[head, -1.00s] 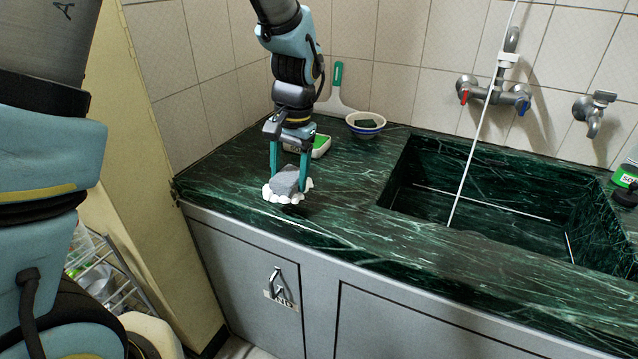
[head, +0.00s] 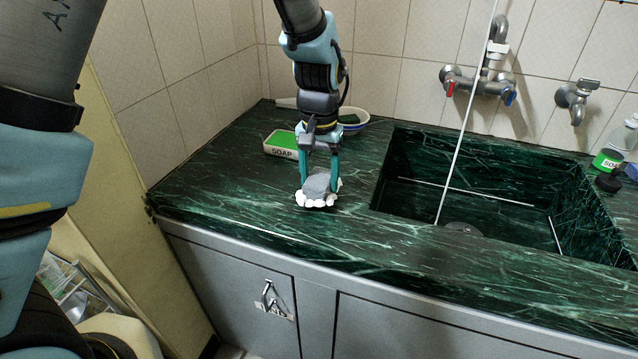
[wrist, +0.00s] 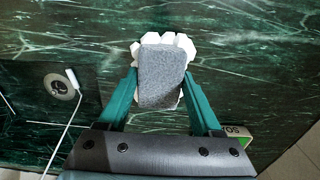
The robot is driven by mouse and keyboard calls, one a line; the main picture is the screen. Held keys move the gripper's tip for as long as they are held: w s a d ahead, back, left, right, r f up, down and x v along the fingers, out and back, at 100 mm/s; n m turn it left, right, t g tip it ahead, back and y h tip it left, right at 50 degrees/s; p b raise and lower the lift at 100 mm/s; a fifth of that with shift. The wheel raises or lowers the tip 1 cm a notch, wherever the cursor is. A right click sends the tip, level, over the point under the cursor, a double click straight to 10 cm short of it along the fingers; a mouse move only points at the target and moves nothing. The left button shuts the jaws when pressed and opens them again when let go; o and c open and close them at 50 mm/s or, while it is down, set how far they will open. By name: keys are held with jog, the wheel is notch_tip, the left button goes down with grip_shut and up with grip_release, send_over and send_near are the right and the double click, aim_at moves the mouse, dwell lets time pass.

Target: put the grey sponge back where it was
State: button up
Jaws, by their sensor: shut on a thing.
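My gripper (head: 319,180) is shut on the grey sponge (head: 318,188), with one teal finger on each side of it. A white scalloped piece (head: 317,201) shows below the sponge, close to the counter. I cannot tell whether it touches the counter. In the wrist view the sponge (wrist: 161,75) fills the space between the fingertips of my gripper (wrist: 161,84). The white scalloped piece (wrist: 178,40) sticks out around its far end there. The sponge's underside is hidden.
A green-and-white soap box (head: 282,146) lies behind and left of my gripper. A bowl (head: 356,121) with a dark item stands behind my arm. The sink (head: 470,190) opens to the right, below the taps (head: 478,86). The counter's front left (head: 220,205) is clear.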

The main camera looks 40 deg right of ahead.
aim_at(319, 178)
jog(key=shift+f, duration=1.15)
jog(key=o, duration=1.2)
jog(key=shift+f, duration=0.1)
notch_tip(319, 178, up, 12)
jog(key=shift+r+b, duration=0.15)
jog(key=shift+b, duration=0.5)
